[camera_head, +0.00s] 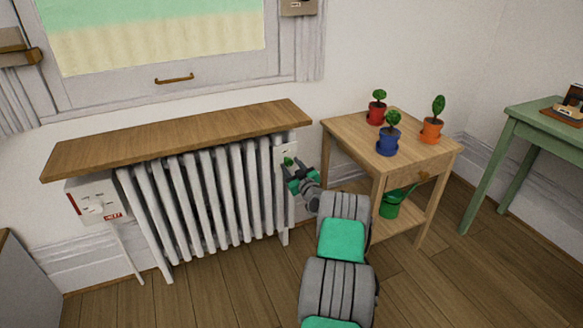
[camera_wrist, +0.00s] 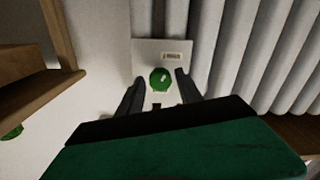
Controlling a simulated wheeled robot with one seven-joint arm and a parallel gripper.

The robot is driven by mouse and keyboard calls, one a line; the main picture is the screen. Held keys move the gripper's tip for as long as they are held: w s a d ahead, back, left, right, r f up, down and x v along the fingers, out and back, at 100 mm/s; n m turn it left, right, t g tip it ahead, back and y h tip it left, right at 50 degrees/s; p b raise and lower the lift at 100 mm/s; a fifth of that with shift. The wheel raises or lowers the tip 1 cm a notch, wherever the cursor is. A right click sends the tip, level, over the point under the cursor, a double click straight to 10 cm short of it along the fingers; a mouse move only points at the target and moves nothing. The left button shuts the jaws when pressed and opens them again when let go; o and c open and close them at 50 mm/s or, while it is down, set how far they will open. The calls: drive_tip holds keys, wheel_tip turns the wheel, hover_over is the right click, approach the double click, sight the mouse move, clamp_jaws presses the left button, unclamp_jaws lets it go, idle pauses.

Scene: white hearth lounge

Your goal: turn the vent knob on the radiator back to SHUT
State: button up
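The radiator (camera_head: 205,200) is white and ribbed, under a wooden shelf. Its vent knob is green and round with a light pointer mark, on a pale plate (camera_head: 289,147) at the radiator's right end. In the wrist view the knob (camera_wrist: 160,76) sits on the plate (camera_wrist: 146,50), with a small label above it that is too blurred to read. My gripper (camera_head: 297,172) is in front of the plate. In the wrist view my gripper (camera_wrist: 157,84) is open, its dark fingers apart on either side of the knob. I cannot tell if they touch it.
A wooden side table (camera_head: 345,134) stands right of the radiator, close to my arm, with red, blue and orange plant pots on top. A green watering can (camera_head: 391,206) is on its lower shelf. A white box (camera_head: 95,200) hangs at the radiator's left end. The wooden shelf (camera_head: 180,137) overhangs the radiator.

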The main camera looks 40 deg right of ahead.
clamp_jaws()
